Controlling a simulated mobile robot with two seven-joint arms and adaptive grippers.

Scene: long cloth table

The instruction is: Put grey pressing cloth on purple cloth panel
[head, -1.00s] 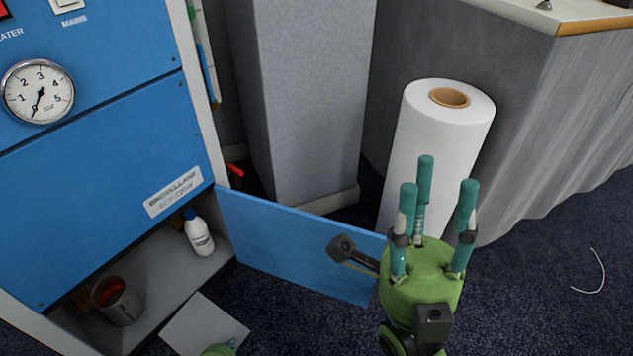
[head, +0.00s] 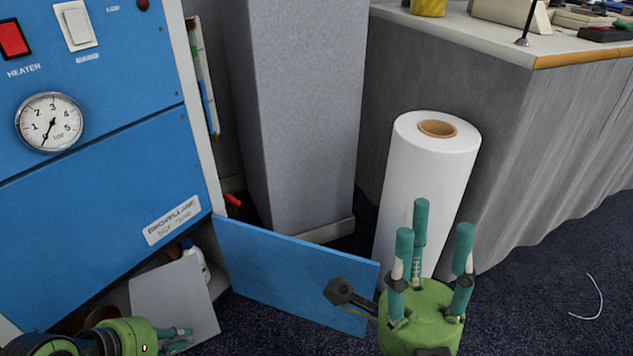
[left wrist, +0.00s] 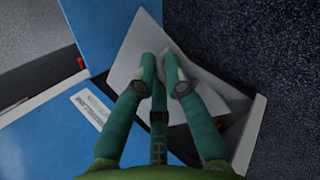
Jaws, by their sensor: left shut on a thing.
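The grey pressing cloth (head: 175,298) is a flat, light grey sheet at the lower left of the head view. It is tilted in front of the blue machine's open lower compartment. My left gripper (head: 178,338) is shut on its lower edge. The left wrist view shows the cloth (left wrist: 130,62) between and beyond the teal fingers (left wrist: 160,70). My right gripper (head: 432,240) is at the lower right, its three fingers pointing up, spread and empty. No purple cloth panel is in view.
A blue machine (head: 100,200) stands at left, its blue door (head: 290,270) swung open. A white bottle (head: 198,258) is partly hidden behind the cloth. A white roll (head: 425,190) stands behind my right gripper. A draped table (head: 560,130) is at right.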

